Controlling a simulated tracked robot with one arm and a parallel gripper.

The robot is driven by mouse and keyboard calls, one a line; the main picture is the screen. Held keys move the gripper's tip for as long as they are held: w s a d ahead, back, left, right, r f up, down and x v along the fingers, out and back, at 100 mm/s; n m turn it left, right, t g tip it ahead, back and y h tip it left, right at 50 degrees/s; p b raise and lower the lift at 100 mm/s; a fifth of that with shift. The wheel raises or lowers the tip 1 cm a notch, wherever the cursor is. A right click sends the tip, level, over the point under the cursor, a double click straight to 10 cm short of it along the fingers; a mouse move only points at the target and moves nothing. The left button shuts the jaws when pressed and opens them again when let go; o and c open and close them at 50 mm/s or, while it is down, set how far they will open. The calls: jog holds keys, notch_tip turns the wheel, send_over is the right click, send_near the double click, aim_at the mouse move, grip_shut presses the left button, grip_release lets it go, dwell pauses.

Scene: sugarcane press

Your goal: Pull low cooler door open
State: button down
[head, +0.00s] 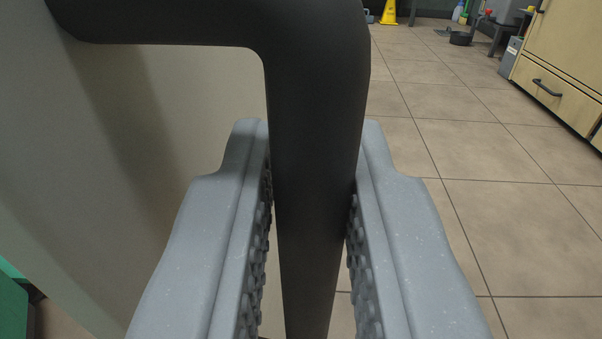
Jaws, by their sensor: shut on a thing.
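A thick black bar handle (318,110) fills the middle of the head view. It comes off a pale grey-beige door panel (190,110) at the left, bends at the top and runs down between my fingers. My gripper (312,165) is shut on the upright part of the handle, one grey ridged finger on each side. The lower end of the handle runs out of the frame. The edges of the door and how far it stands open cannot be told.
Tiled floor (440,150) lies open to the right. A wooden cabinet with drawers (562,60) stands at the far right. A yellow floor sign (390,12) and a dark pan (461,38) are at the back. A green object (12,310) shows at the lower left.

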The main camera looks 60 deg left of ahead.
jog(key=shift+s+d, duration=0.1)
jog(key=shift+d, duration=0.2)
jog(key=c, duration=1.7)
grip_release()
jog(key=shift+a, duration=0.2)
jog(key=shift+w+a+r, duration=0.1)
jog(key=shift+w+a, duration=0.05)
jog(key=shift+w, duration=0.05)
